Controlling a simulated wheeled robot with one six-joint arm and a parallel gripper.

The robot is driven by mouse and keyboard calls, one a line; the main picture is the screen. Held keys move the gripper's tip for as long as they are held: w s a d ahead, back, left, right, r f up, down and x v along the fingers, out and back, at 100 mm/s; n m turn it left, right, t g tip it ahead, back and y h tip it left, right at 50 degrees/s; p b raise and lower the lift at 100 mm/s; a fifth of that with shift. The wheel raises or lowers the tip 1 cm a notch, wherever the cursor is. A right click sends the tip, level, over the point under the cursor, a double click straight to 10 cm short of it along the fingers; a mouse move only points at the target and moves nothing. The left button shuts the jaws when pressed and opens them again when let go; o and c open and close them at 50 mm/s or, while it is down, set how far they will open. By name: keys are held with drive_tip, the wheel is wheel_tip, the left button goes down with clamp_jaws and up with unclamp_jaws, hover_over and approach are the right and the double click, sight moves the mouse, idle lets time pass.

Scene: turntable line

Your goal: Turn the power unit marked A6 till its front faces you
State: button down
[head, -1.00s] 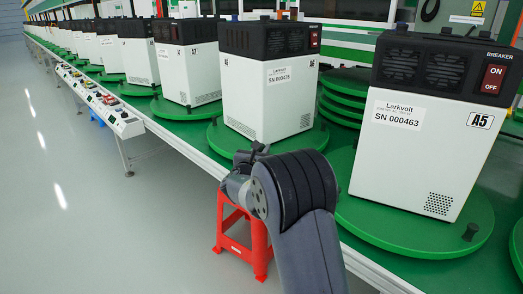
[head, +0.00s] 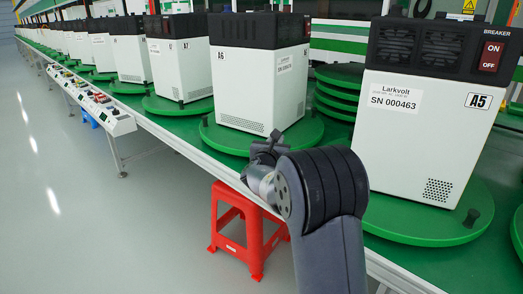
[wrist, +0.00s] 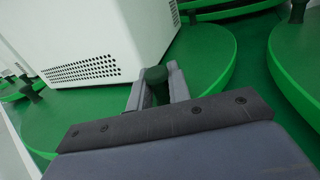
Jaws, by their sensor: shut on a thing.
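The power unit marked A6 (head: 258,80) is a white box with a black top, standing on a green turntable (head: 312,135). Its side with the A6 mark and a low vent grille shows broadly. Its front, with the serial label, is seen narrowly and faces right. In the wrist view the unit (wrist: 85,35) fills the upper left, close beyond my gripper (wrist: 157,88). The jaws are shut on a dark green peg (wrist: 155,74) at the turntable's edge. In the head view my gripper (head: 268,148) is at the turntable's near rim, the peg hidden.
Unit A5 (head: 415,130) stands on its own turntable (head: 400,230) close on the right. Unit A7 (head: 180,70) and several others line the left. Spare green discs (head: 335,95) are stacked behind. A red stool (head: 240,225) stands below the table edge; the left floor is clear.

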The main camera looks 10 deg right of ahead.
drive_tip(key=shift+d+n+t+y+b, duration=0.5)
drive_tip(key=shift+d+n+y+b, duration=0.35)
drive_tip(key=shift+b, duration=0.8)
drive_tip(key=c, duration=1.4)
unclamp_jaws()
drive_tip(key=shift+o, duration=0.2)
drive_tip(key=p+v, duration=0.1)
drive_tip(key=v, duration=1)
drive_tip(key=shift+d, duration=0.15)
